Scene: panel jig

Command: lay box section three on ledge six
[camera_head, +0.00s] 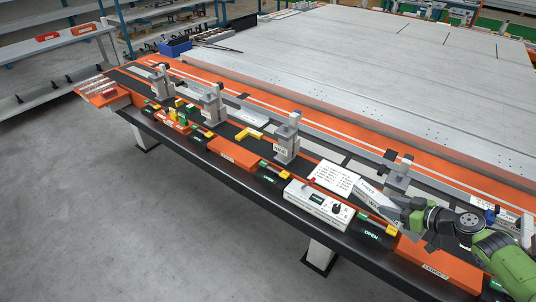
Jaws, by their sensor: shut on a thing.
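My gripper (382,207) is at the right, low over the long bench. It is shut on a light grey piece (367,196) with dark lettering. The piece's outline is partly hidden by the jaws, and I cannot read a number that marks it as box section three. Orange ledge blocks run along the bench's front: one with a label (437,267) below my wrist, one at the middle (234,153), and one at the far left end (100,92) with pale lengths lying on it. The labels are too small to tell which is ledge six.
Upright grey clamps (287,142) stand along the bench. A white control box (318,204), a white printed sheet (334,179) and yellow pieces (248,134) lie near the front edge. A large pale panel (380,70) fills the back. The grey floor (130,220) in front is clear.

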